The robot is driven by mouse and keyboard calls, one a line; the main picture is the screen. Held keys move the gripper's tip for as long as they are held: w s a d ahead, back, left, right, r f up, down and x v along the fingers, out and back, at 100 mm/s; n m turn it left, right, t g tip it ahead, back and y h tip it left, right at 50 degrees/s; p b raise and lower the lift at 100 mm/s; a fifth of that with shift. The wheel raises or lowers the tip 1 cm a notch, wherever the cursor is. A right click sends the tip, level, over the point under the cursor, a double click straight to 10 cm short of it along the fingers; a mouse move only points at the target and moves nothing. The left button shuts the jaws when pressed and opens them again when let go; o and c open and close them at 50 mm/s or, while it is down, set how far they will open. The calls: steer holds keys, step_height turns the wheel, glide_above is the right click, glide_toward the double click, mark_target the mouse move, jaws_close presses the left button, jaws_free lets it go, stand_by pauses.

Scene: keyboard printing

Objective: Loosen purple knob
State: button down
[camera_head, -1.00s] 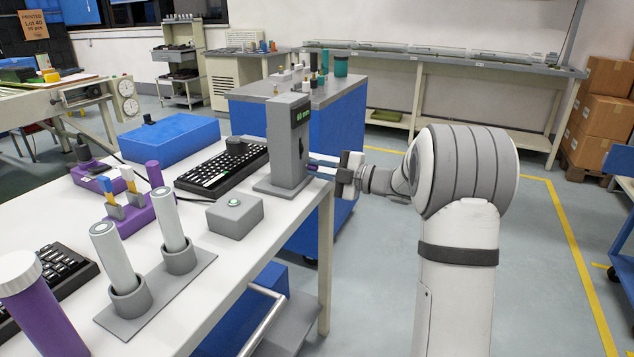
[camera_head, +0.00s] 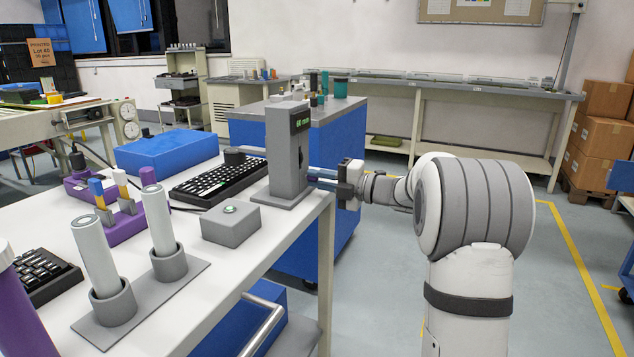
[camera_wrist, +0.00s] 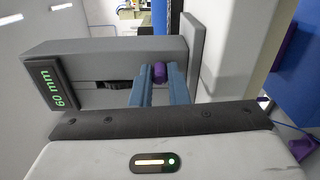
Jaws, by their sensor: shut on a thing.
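The purple knob (camera_wrist: 159,72) shows in the wrist view on the side of a grey upright stand, between my two blue fingers. My gripper (camera_wrist: 159,80) is shut on the knob, with a finger on each side of it. In the head view my gripper (camera_head: 322,178) reaches the right side of the grey stand (camera_head: 289,152), and the knob is hidden there by the fingers. The stand has a green display, which reads 60 mm in the wrist view (camera_wrist: 57,88). It stands upright at the table's right edge.
A black keyboard (camera_head: 222,182) lies left of the stand. A grey box with a green button (camera_head: 231,222) sits in front. Two white cylinders stand in a grey holder (camera_head: 150,305) nearer me. A blue box (camera_head: 167,150) lies behind. Open floor is to the right.

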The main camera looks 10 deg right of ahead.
steer(key=shift+w+d, duration=0.1)
steer(key=shift+d, duration=0.05)
steer(key=c, duration=1.4)
jaws_free()
steer(key=p+v, duration=0.2)
steer(key=v, duration=0.6)
